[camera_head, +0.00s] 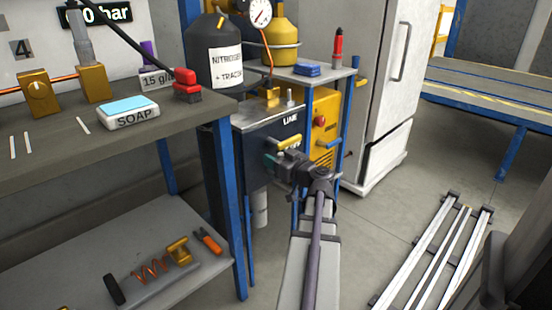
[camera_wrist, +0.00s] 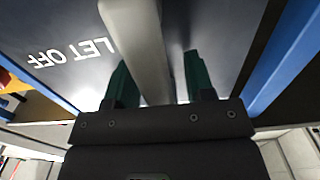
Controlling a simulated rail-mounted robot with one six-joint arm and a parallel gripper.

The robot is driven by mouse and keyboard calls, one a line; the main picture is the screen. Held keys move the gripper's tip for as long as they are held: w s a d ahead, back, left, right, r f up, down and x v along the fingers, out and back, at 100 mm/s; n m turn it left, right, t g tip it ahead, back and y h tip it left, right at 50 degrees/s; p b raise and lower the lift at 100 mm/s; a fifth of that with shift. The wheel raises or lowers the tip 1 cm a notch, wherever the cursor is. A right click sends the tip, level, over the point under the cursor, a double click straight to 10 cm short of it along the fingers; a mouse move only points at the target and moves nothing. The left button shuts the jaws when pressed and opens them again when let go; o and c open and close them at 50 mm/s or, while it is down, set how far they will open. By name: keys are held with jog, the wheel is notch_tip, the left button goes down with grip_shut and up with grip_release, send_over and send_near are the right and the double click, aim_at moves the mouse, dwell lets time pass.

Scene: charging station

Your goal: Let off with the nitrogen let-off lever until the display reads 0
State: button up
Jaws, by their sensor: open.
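The let-off lever (camera_head: 289,143) is a pale yellow bar on the front of a dark blue box (camera_head: 263,135) in the head view. In the wrist view the lever (camera_wrist: 138,40) is a thick light bar running between my green fingers, beside upside-down "LET OFF" lettering (camera_wrist: 72,51). My gripper (camera_head: 272,158) is open, with its fingers on either side of the lever; gaps show and I cannot tell any contact. The display (camera_head: 108,13) at the top left reads "0 bar" at its visible end; its left part is hidden.
A workbench (camera_head: 60,150) with soap (camera_head: 130,112) and a red clamp-like item (camera_head: 187,85) is at left. Blue posts (camera_head: 229,200) stand close beside the box. A yellow machine (camera_head: 325,125) and white fridge (camera_head: 385,80) are at right. Floor rails (camera_head: 435,255) lie at lower right.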

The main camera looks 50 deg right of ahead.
grip_shut()
